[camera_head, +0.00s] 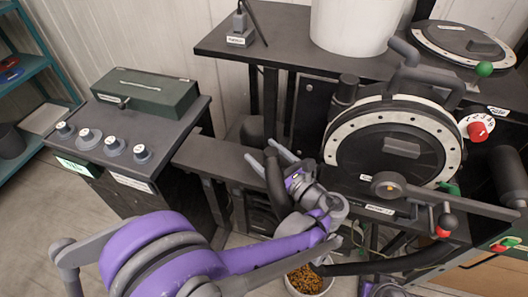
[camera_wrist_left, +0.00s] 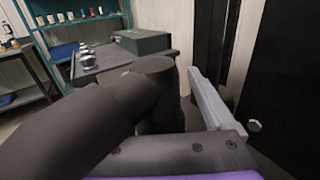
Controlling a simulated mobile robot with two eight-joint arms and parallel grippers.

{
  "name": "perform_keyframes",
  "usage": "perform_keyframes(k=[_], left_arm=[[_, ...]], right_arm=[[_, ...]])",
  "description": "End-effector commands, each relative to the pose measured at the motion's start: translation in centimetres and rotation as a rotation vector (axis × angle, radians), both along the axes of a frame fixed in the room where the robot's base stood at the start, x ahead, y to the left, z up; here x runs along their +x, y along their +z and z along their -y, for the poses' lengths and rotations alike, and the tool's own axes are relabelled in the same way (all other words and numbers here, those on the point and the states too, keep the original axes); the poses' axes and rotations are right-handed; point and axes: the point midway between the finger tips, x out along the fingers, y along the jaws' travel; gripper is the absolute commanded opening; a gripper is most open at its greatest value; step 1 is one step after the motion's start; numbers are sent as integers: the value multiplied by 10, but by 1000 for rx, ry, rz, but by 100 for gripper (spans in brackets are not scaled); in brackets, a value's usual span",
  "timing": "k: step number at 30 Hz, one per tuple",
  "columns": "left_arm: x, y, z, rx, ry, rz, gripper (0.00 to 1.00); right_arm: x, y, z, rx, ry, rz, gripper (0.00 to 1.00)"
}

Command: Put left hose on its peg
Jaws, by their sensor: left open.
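A thick dark hose (camera_head: 276,182) stands up beside the front of the machine, and its lower run is partly hidden by my arm. My left gripper (camera_head: 270,157) is open, its two grey fingers apart on either side of the hose's upper end. In the left wrist view the dark hose (camera_wrist_left: 95,118) fills the left and middle, bending close to the camera. One grey finger (camera_wrist_left: 212,100) shows to its right; the other is hidden. I cannot tell whether the fingers touch the hose. I cannot make out the peg for certain. My right gripper is not in view.
A round lidded machine (camera_head: 392,145) with handles and red and green knobs stands to the right. A stand with dials and a green box (camera_head: 145,92) is at left. A white bucket (camera_head: 355,25) stands behind, and a bowl of seed (camera_head: 307,280) is below.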

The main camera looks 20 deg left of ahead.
Motion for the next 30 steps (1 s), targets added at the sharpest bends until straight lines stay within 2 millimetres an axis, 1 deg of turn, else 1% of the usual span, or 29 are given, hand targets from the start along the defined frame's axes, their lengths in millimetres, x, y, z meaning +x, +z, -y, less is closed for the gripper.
perform_keyframes(k=[5, 6, 12, 15, 20, 30], left_arm=[[-15, 0, 24, 0, -5, 0, 87], [-19, 0, 32, -1, -6, -1, 87], [-41, 0, 65, 0, -5, 0, 87], [-49, 0, 77, 0, -4, 0, 87], [-56, 0, 86, 1, -1, 1, 87], [-57, 0, 87, 1, 0, 1, 87]], right_arm=[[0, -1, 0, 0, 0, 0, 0], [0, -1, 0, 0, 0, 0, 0], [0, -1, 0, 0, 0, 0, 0], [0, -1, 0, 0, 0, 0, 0], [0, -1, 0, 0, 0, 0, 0], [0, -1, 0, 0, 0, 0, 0]])
